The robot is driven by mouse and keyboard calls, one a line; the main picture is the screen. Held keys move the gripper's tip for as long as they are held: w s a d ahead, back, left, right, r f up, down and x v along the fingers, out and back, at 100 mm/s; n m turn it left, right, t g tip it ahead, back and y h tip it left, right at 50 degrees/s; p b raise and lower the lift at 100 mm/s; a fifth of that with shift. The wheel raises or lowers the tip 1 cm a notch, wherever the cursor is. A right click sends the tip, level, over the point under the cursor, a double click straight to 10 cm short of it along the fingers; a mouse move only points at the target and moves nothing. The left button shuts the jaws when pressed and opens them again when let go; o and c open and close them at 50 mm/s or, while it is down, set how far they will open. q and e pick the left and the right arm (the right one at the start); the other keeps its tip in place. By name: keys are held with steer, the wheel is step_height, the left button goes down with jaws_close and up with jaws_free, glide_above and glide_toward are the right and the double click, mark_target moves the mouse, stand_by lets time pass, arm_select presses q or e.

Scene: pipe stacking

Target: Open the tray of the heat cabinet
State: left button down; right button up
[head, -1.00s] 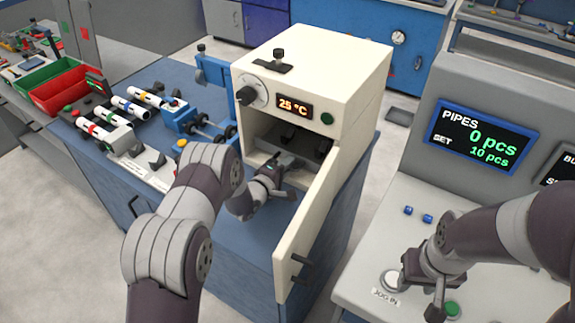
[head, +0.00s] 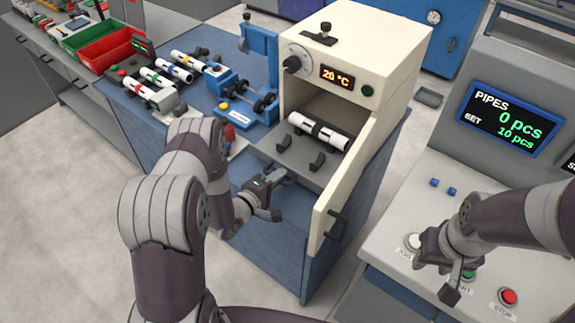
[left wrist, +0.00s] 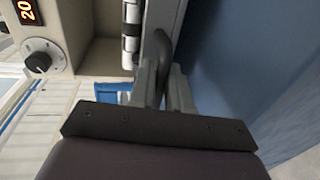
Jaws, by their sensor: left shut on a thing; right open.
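The heat cabinet (head: 352,50) is a cream box with its door (head: 345,190) swung open and a display reading 20 °C. Its grey tray (head: 283,152) sticks out of the opening. A white pipe with dark bands (head: 318,132) lies at the tray's rear, inside the cabinet mouth. My left gripper (head: 280,177) is at the tray's front edge, shut on the tray handle, which shows dark between the fingers in the left wrist view (left wrist: 161,50). My right gripper (head: 452,282) is open over the grey console, away from the cabinet.
The door stands close to the right of my left gripper. Several banded pipes (head: 160,76) lie on the blue bench at the left, near a blue roller fixture (head: 235,90). The console (head: 420,190) with buttons is at the right.

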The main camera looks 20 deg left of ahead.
arm_select(q)
steer(key=shift+s+a, duration=0.2)
steer(key=shift+s, duration=0.35)
steer(key=c, duration=1.3)
jaws_free()
steer(key=shift+o, duration=0.2)
steer(key=v, duration=1.2)
steer(key=shift+s+a+b, duration=0.15)
steer(key=shift+s+b, duration=0.2)
steer(key=shift+b, duration=0.05)
